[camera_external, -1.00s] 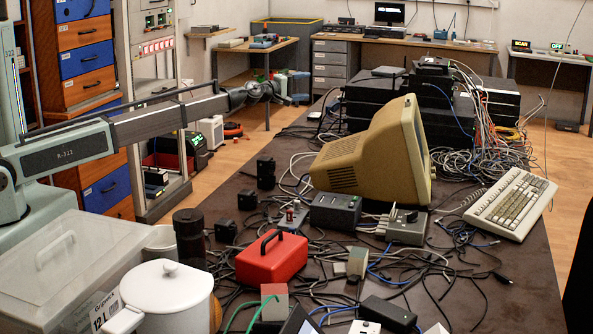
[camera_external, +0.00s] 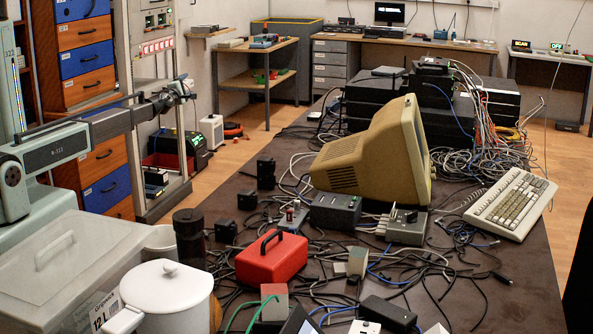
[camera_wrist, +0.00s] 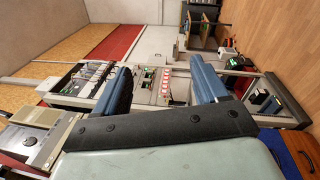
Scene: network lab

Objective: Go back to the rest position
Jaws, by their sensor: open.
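My gripper (camera_external: 186,88) is at the left of the external view, raised in front of the grey equipment rack and left of the table's edge. In the wrist view its two blue fingers (camera_wrist: 160,88) stand wide apart with nothing between them. Behind them is the rack (camera_wrist: 148,80) with a row of red-and-white switches.
The dark table (camera_external: 500,275) carries a red box (camera_external: 272,262), a beige monitor (camera_external: 350,165), a keyboard (camera_external: 511,204) and many loose cables. A white pot (camera_external: 166,295) and a clear bin (camera_external: 60,265) stand at the front left. The wooden floor (camera_external: 228,165) beside the rack is mostly free.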

